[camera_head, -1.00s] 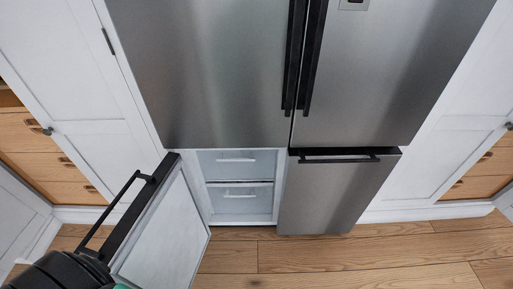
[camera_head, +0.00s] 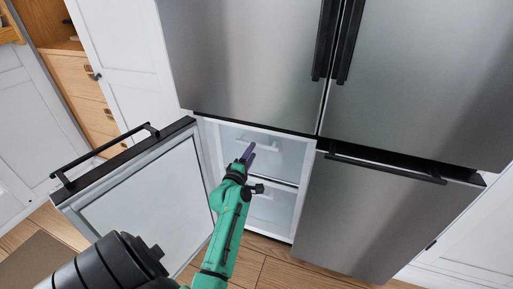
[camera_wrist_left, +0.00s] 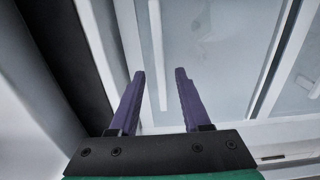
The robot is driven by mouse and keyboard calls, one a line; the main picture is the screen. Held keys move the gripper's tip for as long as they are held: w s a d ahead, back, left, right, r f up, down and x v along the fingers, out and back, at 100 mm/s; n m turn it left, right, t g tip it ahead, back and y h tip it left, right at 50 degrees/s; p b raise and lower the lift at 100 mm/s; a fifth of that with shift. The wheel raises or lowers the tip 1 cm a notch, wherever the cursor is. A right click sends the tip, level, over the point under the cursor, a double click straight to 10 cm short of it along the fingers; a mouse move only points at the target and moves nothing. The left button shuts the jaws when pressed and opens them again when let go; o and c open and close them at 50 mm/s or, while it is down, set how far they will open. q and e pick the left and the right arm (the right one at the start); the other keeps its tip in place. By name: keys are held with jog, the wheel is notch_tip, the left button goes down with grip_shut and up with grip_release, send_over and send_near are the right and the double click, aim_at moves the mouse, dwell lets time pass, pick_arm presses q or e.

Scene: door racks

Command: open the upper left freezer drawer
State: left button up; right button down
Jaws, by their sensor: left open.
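The upper left freezer drawer (camera_head: 288,155) is a translucent white front inside the open left freezer compartment. It looks shut, and its pale bar handle (camera_head: 267,149) is partly hidden by my gripper. My left gripper (camera_head: 249,153) reaches in from below on its green arm, in front of this drawer. In the left wrist view the purple fingers (camera_wrist_left: 160,74) are apart with nothing clamped. The handle (camera_wrist_left: 158,50) runs in line with the gap between them; I cannot tell how far off it is. My right gripper is not in view.
The left freezer door (camera_head: 150,185) with its black handle is swung open beside my arm. A lower drawer (camera_head: 270,210) sits beneath. The right freezer door (camera_head: 385,215) and the upper fridge doors (camera_head: 245,60) are shut. White cabinets (camera_head: 125,60) flank the fridge.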

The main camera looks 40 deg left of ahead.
pick_arm(q)
jog(key=x, duration=0.5)
jog(key=shift+w+a+b, duration=0.1)
jog(key=shift+w+b, duration=0.1)
jog(key=shift+b, duration=0.2)
grip_shut()
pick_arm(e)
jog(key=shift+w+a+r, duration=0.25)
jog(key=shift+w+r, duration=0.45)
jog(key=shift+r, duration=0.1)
pick_arm(q)
jog(key=shift+f, duration=0.1)
